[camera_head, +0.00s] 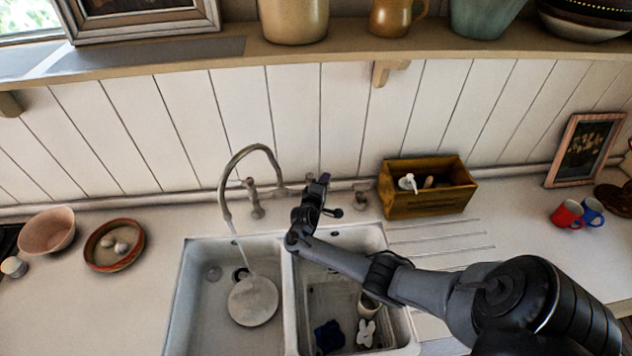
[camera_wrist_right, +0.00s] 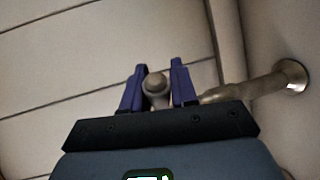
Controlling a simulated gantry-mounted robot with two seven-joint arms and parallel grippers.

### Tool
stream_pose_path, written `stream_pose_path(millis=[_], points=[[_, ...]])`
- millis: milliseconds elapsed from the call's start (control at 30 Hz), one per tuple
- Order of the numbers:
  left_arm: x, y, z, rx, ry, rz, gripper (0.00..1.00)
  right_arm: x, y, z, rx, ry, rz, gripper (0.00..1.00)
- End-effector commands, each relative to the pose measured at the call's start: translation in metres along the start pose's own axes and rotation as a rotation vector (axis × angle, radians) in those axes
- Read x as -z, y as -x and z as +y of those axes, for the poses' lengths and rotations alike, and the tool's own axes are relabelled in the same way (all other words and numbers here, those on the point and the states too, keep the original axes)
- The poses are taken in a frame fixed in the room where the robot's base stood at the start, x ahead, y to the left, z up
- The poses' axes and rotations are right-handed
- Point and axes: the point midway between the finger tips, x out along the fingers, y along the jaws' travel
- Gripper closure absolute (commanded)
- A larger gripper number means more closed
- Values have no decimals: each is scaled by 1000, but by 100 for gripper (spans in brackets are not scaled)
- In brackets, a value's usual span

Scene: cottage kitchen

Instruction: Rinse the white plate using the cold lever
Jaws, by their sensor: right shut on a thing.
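The white plate (camera_head: 253,301) lies in the left sink basin. A thin stream of water (camera_head: 241,253) runs from the curved tap spout (camera_head: 226,200) down to it. My right gripper (camera_head: 322,184) is at the tap fittings behind the divider between the basins. In the right wrist view its two purple fingers (camera_wrist_right: 157,75) stand on either side of a round-ended metal tap lever (camera_wrist_right: 156,83), closed on it. In the head view my gripper hides most of this lever. My left gripper is not in view.
The right basin (camera_head: 345,239) holds a light cup (camera_head: 370,303), a dark blue item (camera_head: 329,336) and a white item (camera_head: 366,332). A wooden box (camera_head: 428,203) stands behind the drainer. A pink bowl (camera_head: 48,231) and a shallow dish (camera_head: 101,262) sit left. A shelf (camera_head: 225,57) runs above.

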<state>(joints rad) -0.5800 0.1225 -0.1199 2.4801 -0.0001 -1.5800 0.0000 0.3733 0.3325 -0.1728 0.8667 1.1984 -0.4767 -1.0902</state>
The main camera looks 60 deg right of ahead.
Motion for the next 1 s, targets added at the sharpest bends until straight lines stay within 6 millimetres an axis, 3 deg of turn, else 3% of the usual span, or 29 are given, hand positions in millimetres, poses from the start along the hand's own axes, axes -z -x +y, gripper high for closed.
stream_pose_path(millis=[533,567,667,1000], points=[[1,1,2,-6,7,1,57,-9,-3,2,-3,-10,-40,100],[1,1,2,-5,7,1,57,-9,-3,2,-3,-10,-40,69],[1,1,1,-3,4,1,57,-9,-3,2,-2,-9,-39,54],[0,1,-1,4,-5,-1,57,-8,-2,1,-1,-9,-38,52]])
